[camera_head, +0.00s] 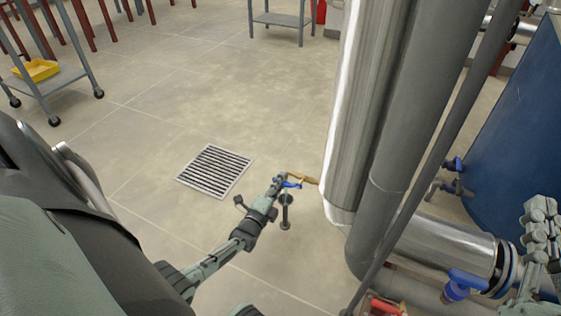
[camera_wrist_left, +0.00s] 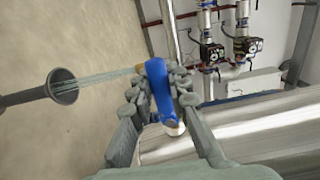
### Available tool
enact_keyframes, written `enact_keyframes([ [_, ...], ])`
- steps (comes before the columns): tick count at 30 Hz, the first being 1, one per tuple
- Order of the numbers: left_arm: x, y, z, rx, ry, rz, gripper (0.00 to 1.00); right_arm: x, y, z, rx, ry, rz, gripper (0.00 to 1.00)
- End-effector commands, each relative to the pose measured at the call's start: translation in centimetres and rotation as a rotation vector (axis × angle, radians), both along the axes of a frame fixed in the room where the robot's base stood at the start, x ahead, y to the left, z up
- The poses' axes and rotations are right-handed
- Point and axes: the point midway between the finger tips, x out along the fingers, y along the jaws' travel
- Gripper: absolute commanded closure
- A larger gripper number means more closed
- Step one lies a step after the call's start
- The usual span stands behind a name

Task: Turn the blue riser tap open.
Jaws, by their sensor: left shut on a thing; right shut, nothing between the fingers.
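The blue riser tap (camera_head: 292,185) sits on a short brass stub (camera_head: 309,180) that comes out of the silver clad riser. In the left wrist view its blue lever (camera_wrist_left: 160,88) stands between the fingers. My left gripper (camera_head: 279,182) is shut on this lever; its fingers (camera_wrist_left: 160,100) partly hide the tap body. Thin pale streaks, like running water, go from the tap's outlet to a dark funnel (camera_wrist_left: 64,87). The funnel also shows below the tap in the head view (camera_head: 285,199). My right gripper (camera_head: 540,208) is shut and empty at the right edge.
The silver riser (camera_head: 357,110) and grey pipes stand right of the tap. A floor grate (camera_head: 214,170) is left of the tap. Open floor lies beyond, with a trolley (camera_head: 50,85).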

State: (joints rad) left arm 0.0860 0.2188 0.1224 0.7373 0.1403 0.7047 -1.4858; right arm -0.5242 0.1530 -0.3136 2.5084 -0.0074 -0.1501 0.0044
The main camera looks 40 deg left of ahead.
Motion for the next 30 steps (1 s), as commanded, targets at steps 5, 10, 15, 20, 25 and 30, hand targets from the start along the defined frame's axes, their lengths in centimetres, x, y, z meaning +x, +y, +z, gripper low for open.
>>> enact_keyframes([
  [5,-0.1,0.1,-0.1,0.005,0.003,0.000,1.00,0.0,0.0,0.0,0.000,0.001,0.000,1.00],
  [10,-0.1,0.1,-0.1,0.005,0.002,0.000,0.75,0.0,0.0,0.0,-0.001,0.000,0.000,1.00],
  [15,-0.1,0.0,0.0,0.003,0.001,0.000,0.61,0.0,0.0,0.0,-0.001,-0.001,0.000,1.00],
  [20,0.0,0.0,0.0,0.002,0.000,0.000,0.61,0.0,0.0,0.0,-0.001,-0.001,0.000,1.00],
  [25,-0.7,-0.2,-0.1,0.001,0.001,-0.001,0.61,0.0,0.0,-0.1,0.000,0.001,0.000,1.00],
  [30,-3.6,-0.9,-0.2,0.000,0.004,-0.001,0.61,0.0,0.0,0.0,0.000,0.000,0.000,1.00],
])
